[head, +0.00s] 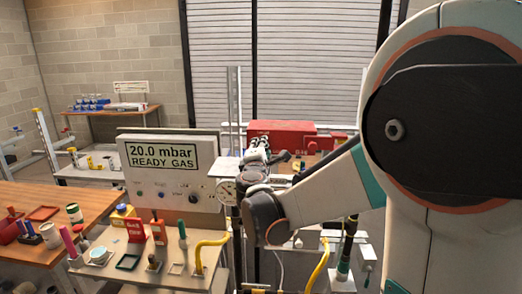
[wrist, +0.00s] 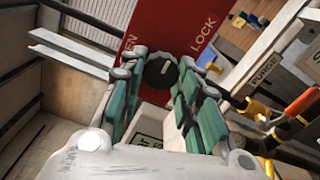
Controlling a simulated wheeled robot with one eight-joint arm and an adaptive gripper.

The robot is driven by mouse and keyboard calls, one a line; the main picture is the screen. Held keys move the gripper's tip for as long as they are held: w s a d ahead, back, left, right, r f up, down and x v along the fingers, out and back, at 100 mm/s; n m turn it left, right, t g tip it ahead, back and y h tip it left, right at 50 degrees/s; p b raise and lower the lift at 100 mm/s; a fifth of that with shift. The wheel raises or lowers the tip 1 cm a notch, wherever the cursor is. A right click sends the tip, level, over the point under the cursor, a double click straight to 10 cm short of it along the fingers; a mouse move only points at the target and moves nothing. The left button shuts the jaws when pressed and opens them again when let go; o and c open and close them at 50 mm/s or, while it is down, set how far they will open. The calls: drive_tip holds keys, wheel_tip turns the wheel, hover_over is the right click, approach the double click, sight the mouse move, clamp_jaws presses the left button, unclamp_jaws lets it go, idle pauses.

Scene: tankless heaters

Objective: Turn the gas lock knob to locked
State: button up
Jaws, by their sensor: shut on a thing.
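The gas lock knob (wrist: 160,72) is a round black knob with a pale mark on a red panel (wrist: 165,25) in the wrist view. The mark appears to face up the picture, between partly hidden "OPEN" lettering on the left and "LOCK" on the right; its exact angle is hard to tell. My gripper (wrist: 161,82) has its green-padded fingers on both sides of the knob and is shut on it. In the head view my gripper (head: 258,150) is at the red panel (head: 283,134), and the knob cannot be made out there.
A grey console (head: 170,180) with a display reading "20.0 mbar READY GAS" stands left of my arm. Below it, a bench holds a yellow hose (head: 208,243) and several small items. A wooden table (head: 55,240) is at far left.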

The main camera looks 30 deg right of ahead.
drive_tip(key=o, duration=1.1)
drive_tip(key=shift+c, duration=0.2)
drive_tip(key=v, duration=1.2)
drive_tip(key=shift+s, duration=0.1)
drive_tip(key=s+f+m+g+y+b, duration=0.1)
drive_tip(key=s+f+m+g+b, duration=0.35)
drive_tip(key=s+f+m, duration=0.35)
drive_tip(key=s+a+f+m+g+y+b, duration=0.1)
drive_tip(key=s+a+f+m+y+b, duration=0.2)
drive_tip(key=s+a+f, duration=0.3)
drive_tip(key=s+a+f+m+g+y+b, duration=0.2)
drive_tip(key=s+a+f+y, duration=0.4)
drive_tip(key=f, duration=0.4)
drive_tip(key=shift+s+a+f+m+b, duration=0.3)
drive_tip(key=shift+s+m+b, duration=0.2)
drive_tip(key=shift+s+b, duration=0.3)
